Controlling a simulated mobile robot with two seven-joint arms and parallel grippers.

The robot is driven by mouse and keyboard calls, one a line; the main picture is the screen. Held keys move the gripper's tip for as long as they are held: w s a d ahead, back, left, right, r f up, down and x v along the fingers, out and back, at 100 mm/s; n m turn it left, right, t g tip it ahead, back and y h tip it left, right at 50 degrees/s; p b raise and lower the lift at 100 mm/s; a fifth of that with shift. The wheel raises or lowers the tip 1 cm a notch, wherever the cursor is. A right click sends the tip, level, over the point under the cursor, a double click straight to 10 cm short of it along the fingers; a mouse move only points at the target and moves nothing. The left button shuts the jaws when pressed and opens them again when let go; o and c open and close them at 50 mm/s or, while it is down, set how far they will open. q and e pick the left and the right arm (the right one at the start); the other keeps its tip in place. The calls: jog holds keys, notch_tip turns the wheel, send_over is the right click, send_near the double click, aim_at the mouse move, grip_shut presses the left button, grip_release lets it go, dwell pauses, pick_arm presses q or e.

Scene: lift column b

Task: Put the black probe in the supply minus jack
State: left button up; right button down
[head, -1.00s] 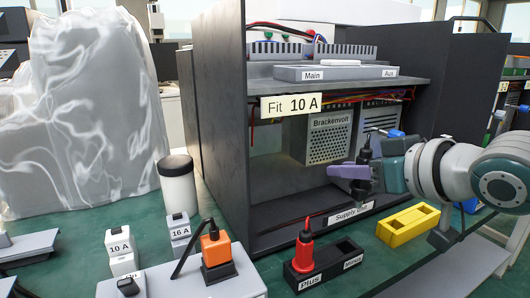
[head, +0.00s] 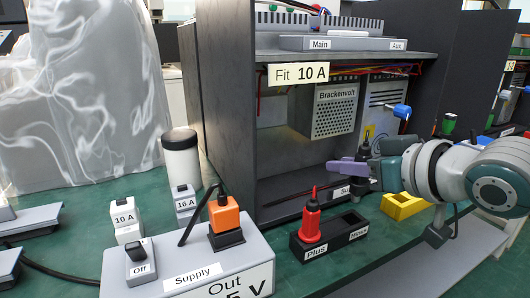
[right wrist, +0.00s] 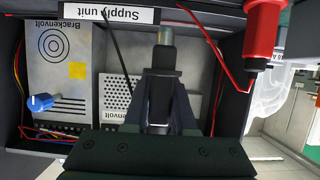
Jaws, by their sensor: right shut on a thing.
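My right gripper (head: 352,170) is shut on the black probe (head: 366,146) and holds it in front of the cabinet opening. In the right wrist view the black probe (right wrist: 162,100) sits between the fingers, its grey end pointing up the picture. A black holder (head: 336,238) labelled Plus and Minus stands on the bench below and left of the gripper. The red probe (head: 312,222) stands upright in its Plus side; the Minus side looks empty. The supply box (head: 190,268) is at front left, with an Off switch and an orange plug. I cannot make out a minus jack on it. My left gripper is not in view.
The open cabinet (head: 226,120) holds the Brackenvolt unit (head: 337,112) and wires. A yellow two-hole block (head: 403,206) is right of the holder. A white cylinder (head: 181,160), 10 A and 16 A blocks stand left. Bench in front of the holder is clear.

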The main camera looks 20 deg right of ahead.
aim_at(352, 190)
jog(key=shift+f+b, duration=0.55)
jog(key=shift+f, duration=0.65)
jog(key=shift+r+p, duration=0.1)
jog(key=shift+p, duration=0.2)
jog(key=shift+p, duration=0.3)
dwell(0.4)
jog(key=shift+p, duration=0.3)
dwell(0.3)
jog(key=shift+f+b, duration=0.7)
jog(key=shift+f, duration=0.35)
jog(key=shift+f+b, duration=0.85)
jog(key=shift+f, duration=0.4)
jog(key=c, duration=0.7)
grip_release()
jog(key=shift+r, duration=0.1)
jog(key=shift+o, duration=0.2)
